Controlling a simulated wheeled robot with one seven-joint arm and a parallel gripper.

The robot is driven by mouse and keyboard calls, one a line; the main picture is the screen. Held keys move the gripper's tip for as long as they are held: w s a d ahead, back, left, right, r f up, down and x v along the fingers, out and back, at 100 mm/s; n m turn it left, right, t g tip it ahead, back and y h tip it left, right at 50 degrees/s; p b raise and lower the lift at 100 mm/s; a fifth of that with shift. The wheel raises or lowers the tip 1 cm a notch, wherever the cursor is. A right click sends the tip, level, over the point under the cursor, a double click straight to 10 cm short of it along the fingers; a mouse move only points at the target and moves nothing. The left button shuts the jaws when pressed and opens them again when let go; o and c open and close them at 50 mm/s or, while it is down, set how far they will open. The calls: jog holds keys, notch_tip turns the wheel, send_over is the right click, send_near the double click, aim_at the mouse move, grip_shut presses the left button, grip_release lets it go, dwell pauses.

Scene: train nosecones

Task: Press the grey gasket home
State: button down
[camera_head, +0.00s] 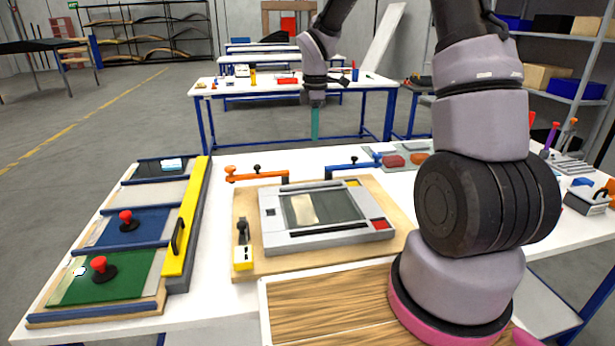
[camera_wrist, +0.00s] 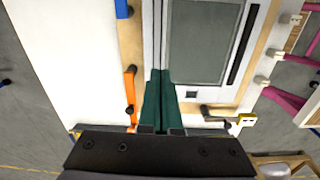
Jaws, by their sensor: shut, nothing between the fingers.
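A light grey frame (camera_head: 278,238) with a dark grey window (camera_head: 325,207) lies flat on a wooden board (camera_head: 250,268). In the wrist view the frame (camera_wrist: 199,94) is close to my fingers. A grey line borders the window, but I cannot tell for sure which part is the gasket or whether it is seated. My gripper (camera_head: 315,123) hangs with teal fingers pointing down, above and behind the frame in the head view. The fingers (camera_wrist: 158,75) are shut together and empty, over the frame's edge strips in the wrist view.
An orange clamp (camera_head: 255,177) and a blue clamp (camera_head: 352,169) stand behind the frame. A yellow-based clamp (camera_head: 243,255) stands at its left. A rack with a green panel (camera_head: 105,280) and a yellow bar (camera_head: 187,215) is on the left. Bare white table lies between.

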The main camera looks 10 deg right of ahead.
aim_at(312, 186)
jog(key=shift+w+a+f+n, duration=0.3)
jog(key=shift+w+f+n, duration=0.15)
jog(key=shift+f, duration=0.3)
notch_tip(312, 186, down, 14)
dwell(0.3)
